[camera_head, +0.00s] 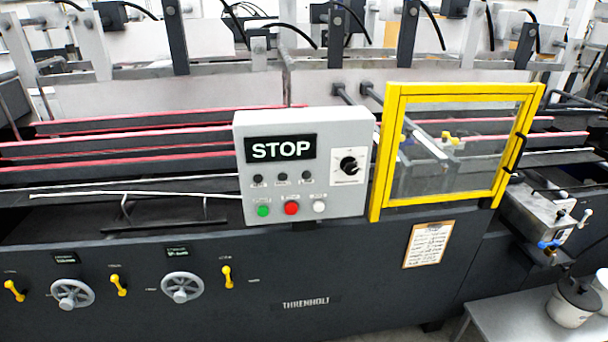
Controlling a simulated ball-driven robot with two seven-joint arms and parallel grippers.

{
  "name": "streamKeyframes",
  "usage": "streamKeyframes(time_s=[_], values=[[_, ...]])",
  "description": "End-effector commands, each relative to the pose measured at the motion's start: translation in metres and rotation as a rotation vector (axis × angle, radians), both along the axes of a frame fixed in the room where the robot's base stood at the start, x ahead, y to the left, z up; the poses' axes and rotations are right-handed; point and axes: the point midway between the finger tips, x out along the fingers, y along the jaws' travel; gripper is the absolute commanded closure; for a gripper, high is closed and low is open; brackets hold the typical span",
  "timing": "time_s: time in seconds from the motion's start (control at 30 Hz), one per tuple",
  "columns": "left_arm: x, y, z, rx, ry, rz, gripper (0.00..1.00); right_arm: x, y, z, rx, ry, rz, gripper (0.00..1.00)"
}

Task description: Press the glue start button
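A light grey control box (360,135) stands at the front of the machine, near the middle of the view. It carries a black panel reading STOP (281,149) and a black rotary knob (348,165) on a white plate. Below the panel is a row of small dark round parts (282,177). The bottom row has a green button (263,211), a red button (292,209) and a white button (319,206). Their small labels are too blurred to read, so I cannot tell which one is glue start. Neither gripper is in view.
A yellow-framed clear guard (383,150) is right of the box. Yellow levers (118,285) and handwheels (182,288) project from the dark front at lower left. A metal unit with a blue valve (548,244) and a table with a pot (572,305) are at right.

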Motion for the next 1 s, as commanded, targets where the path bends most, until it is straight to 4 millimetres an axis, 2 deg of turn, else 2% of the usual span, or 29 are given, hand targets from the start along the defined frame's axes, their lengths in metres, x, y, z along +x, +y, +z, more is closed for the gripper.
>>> streamKeyframes(time_s=[0.03, 0.2, 1.0], values=[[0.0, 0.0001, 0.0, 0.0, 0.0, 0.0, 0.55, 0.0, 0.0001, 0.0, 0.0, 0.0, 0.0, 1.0], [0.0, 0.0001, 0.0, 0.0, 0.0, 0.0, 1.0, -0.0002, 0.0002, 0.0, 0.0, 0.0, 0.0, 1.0], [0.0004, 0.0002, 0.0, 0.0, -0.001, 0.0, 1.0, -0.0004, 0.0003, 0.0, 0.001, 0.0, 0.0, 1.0]])
